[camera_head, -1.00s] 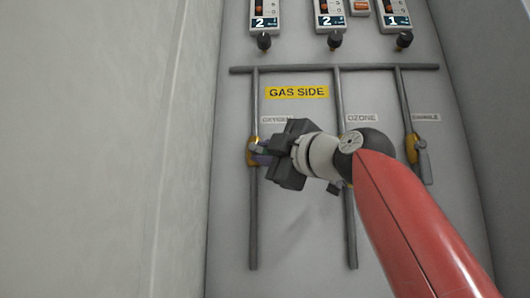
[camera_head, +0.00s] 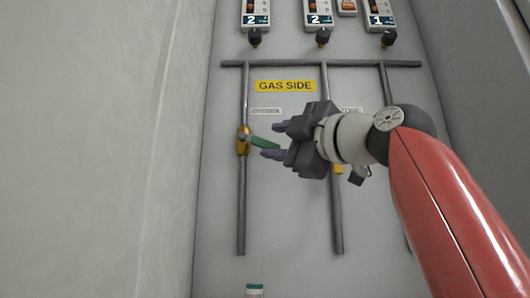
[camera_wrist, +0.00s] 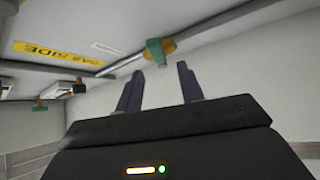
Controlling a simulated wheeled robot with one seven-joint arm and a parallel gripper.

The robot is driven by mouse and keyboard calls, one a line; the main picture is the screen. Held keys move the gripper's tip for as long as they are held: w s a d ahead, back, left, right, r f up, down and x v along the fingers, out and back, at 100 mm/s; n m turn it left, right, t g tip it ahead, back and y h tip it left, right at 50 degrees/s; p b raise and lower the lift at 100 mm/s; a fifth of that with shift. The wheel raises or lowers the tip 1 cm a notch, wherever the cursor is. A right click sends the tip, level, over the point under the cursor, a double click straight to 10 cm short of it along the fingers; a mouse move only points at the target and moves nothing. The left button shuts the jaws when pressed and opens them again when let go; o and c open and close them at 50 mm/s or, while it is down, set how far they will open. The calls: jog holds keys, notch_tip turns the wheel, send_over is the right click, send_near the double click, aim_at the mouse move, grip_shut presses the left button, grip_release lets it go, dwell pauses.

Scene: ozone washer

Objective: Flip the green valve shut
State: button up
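The green valve is a brass body (camera_head: 243,141) on the left vertical pipe with a green handle (camera_head: 264,143). The handle points right, crosswise to the pipe and tilted slightly down. My gripper (camera_head: 276,141) is to the right of the valve, open and empty. Its two purple fingers are spread above and below the line of the handle's tip; contact is not visible. In the wrist view, the green handle (camera_wrist: 156,50) shows beyond and between the open fingertips of my gripper (camera_wrist: 160,72), with the brass body right beside it.
A yellow "GAS SIDE" sign (camera_head: 286,86) is above. The middle pipe (camera_head: 338,220) runs behind my gripper, with a yellow and dark valve partly hidden there. Gauges with black knobs (camera_head: 255,38) line the top. A plain wall (camera_head: 90,150) closes the left side.

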jog(key=shift+s+d+f, duration=0.15)
jog(key=shift+s+d, duration=0.1)
jog(key=shift+s, duration=0.1)
